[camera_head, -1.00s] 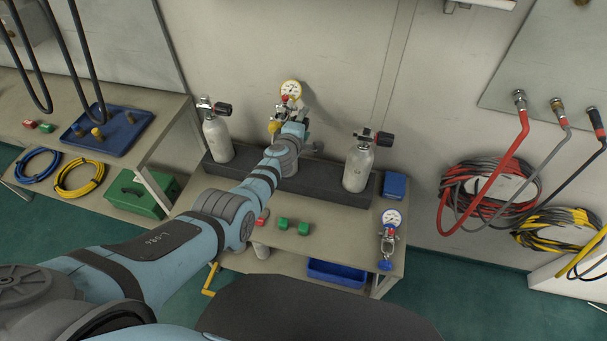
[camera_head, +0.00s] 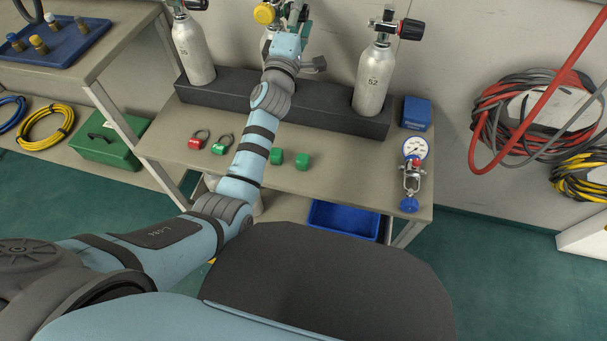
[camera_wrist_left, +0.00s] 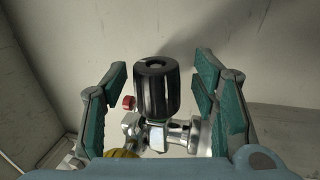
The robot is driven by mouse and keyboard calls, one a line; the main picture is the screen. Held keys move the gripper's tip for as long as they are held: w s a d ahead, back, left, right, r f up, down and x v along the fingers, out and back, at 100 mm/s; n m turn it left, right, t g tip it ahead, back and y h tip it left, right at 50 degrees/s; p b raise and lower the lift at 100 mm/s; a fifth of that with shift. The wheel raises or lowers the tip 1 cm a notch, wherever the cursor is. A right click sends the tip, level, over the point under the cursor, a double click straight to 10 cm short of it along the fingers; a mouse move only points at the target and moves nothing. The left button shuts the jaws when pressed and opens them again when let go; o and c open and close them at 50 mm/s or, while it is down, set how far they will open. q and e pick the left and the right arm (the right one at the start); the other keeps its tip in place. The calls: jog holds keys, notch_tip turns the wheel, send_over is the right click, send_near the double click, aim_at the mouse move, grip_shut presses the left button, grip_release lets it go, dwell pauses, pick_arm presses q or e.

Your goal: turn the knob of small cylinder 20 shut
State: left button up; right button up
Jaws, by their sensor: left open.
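My left gripper (camera_head: 290,22) is at the middle cylinder in the head view, by the top edge. In the left wrist view my left gripper (camera_wrist_left: 160,90) is open, with one finger on each side of a black ribbed knob (camera_wrist_left: 156,90). A gap shows between the knob and each finger. The knob sits on a chrome valve (camera_wrist_left: 172,134). My arm hides most of the middle cylinder (camera_head: 267,45), and its number cannot be read. The left cylinder (camera_head: 194,50) and the right cylinder (camera_head: 373,82), marked 52, stand either side. No number 20 is readable.
A yellow fitting (camera_head: 265,13) is close beside the gripper. A dark rack (camera_head: 330,118) holds the cylinders. Red (camera_head: 196,142) and green (camera_head: 221,146) looped tags, green blocks (camera_head: 302,161) and a gauge (camera_head: 414,150) lie on the bench. Coiled hoses (camera_head: 520,100) hang at right.

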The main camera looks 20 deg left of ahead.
pick_arm(q)
jog(key=s+f+m+h+p, duration=0.15)
jog(key=s+f+p, duration=0.25)
jog(key=s, duration=1.1)
jog(key=s+d+f+m+g+h, duration=0.2)
jog(key=s+d+f+m+g, duration=0.1)
jog(key=f+m, duration=0.3)
jog(key=s+d+f+m+g+h, duration=0.3)
jog(key=s+d+f+m+g, duration=0.1)
jog(key=f, duration=0.4)
jog(key=shift+s+m+g+h, duration=0.35)
jog(key=shift+s+m, duration=0.45)
jog(key=shift+m, duration=0.45)
jog(key=shift+s+f, duration=0.1)
jog(key=shift+f, duration=0.05)
